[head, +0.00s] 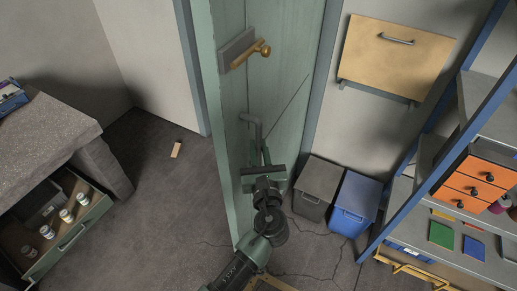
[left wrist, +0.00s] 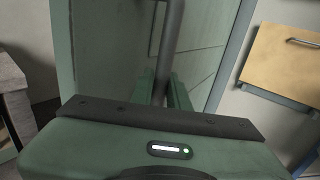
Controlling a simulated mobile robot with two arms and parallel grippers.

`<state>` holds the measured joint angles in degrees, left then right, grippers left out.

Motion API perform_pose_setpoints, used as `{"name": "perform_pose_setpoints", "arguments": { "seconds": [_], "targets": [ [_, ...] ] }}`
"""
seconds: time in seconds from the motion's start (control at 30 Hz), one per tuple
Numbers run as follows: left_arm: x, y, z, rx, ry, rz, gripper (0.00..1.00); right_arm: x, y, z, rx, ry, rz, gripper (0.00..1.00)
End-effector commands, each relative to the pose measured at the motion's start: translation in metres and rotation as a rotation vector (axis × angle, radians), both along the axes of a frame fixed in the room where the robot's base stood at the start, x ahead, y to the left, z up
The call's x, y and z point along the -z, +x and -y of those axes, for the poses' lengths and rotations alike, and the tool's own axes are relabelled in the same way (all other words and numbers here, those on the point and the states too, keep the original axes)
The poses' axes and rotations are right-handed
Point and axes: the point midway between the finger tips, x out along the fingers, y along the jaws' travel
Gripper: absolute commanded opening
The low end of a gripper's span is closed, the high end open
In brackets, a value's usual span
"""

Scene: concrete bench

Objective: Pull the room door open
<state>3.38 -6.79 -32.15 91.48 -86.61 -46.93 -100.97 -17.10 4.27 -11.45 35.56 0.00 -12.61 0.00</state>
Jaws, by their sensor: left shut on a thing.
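The green room door (head: 285,60) stands between blue-grey frame posts, its left edge swung out from the frame toward me. A grey bar handle (head: 250,120) sticks out from its face. My left gripper (head: 262,160) is shut on this handle, its fingers either side of the bar. In the left wrist view the handle (left wrist: 172,45) runs down between the green fingers (left wrist: 163,92); the fingertip contact is partly hidden by the gripper body. A brass lever on a grey plate (head: 237,50) sits higher on the door. My right gripper is not in view.
A dark bin (head: 318,185) and a blue bin (head: 354,200) stand right of the door. A shelf rack with orange drawers (head: 470,185) is at the right. A stone bench (head: 45,140) with an open drawer (head: 75,235) is at the left. Floor left of the door is mostly clear, with a small wooden block (head: 176,150).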

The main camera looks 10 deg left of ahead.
Motion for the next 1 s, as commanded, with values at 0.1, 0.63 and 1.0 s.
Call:
{"name": "perform_pose_setpoints", "arguments": {
  "seconds": [0.1, 0.63, 1.0],
  "targets": [
    [-0.002, -0.001, 0.009, 0.021, -0.007, 0.003, 0.00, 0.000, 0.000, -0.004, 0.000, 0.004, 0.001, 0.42],
    [0.000, -0.001, 0.007, 0.016, -0.005, -0.001, 0.38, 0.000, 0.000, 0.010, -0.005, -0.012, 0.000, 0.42],
    [0.001, -0.004, 0.006, 0.012, -0.005, -0.002, 0.38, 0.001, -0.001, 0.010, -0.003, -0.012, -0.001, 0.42]
  ]
}}
